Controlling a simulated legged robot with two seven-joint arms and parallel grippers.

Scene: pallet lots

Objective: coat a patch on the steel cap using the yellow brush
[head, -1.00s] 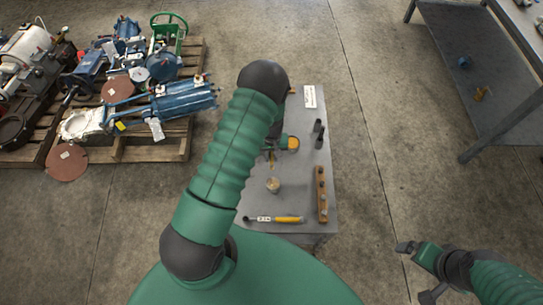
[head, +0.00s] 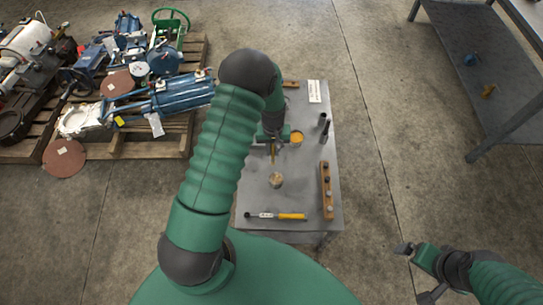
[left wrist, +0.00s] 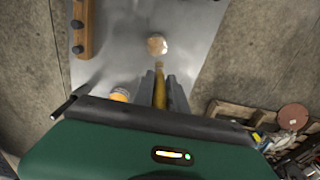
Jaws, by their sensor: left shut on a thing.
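The steel cap (head: 277,180) is a small round piece with a tan top and a pale metallic rim, standing on the grey table. It also shows in the left wrist view (left wrist: 157,45). My left gripper (head: 273,142) is shut on the yellow brush (left wrist: 160,88), whose tip points toward the cap. The brush (head: 274,153) is a little behind the cap in the head view; I cannot tell whether its tip touches. An orange-filled pot (head: 297,138) stands beside the gripper. My right gripper (head: 415,250) is off the table at lower right; its jaws are unclear.
The grey table (head: 252,195) also holds a yellow-handled tool (head: 277,216), a wooden rack (head: 326,190), dark cylinders (head: 323,128) and a white label (head: 314,91). Loaded pallets (head: 160,145) stand left, a steel bench (head: 490,75) right. Floor between is clear.

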